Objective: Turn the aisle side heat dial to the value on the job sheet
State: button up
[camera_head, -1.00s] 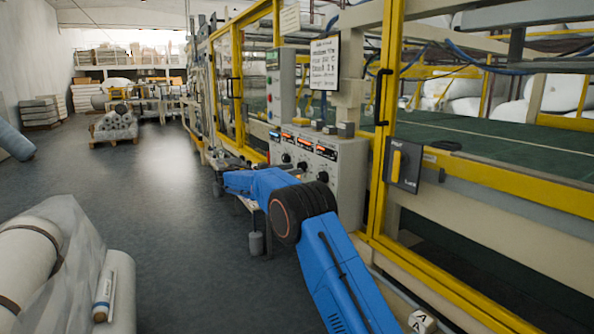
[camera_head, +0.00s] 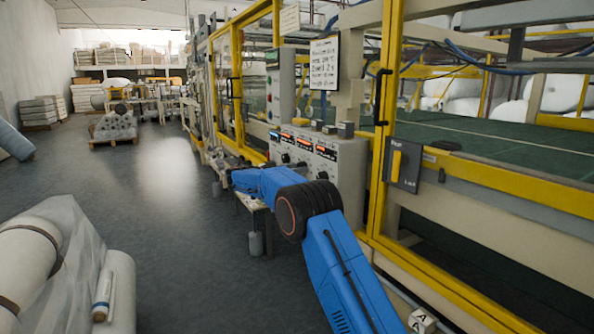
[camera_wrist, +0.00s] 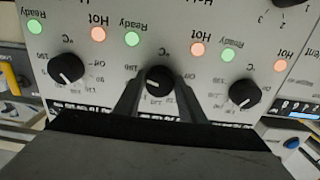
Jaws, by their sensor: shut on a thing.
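That dial's white mark points left in the picture. Other dials stand to the left (camera_wrist: 66,68) and right (camera_wrist: 244,93), untouched. The job sheet (camera_head: 324,64) hangs above the panel; its writing is too small to read surely. My gripper is hard to make out in the head view.
Green Ready lamps (camera_wrist: 132,39) and orange Hot lamps (camera_wrist: 197,49) sit by the dials. A yellow-framed machine guard (camera_head: 382,150) stands right of the panel. Wrapped rolls (camera_head: 40,260) lie at the lower left. The aisle floor (camera_head: 165,190) is clear.

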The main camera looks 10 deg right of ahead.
jog(key=shift+s+r+n, duration=0.1)
jog(key=shift+n, duration=6.7)
jog(key=o, duration=1)
jog(key=shift+o, duration=0.2)
jog(key=v, duration=1.7)
jog(key=shift+a, duration=0.2)
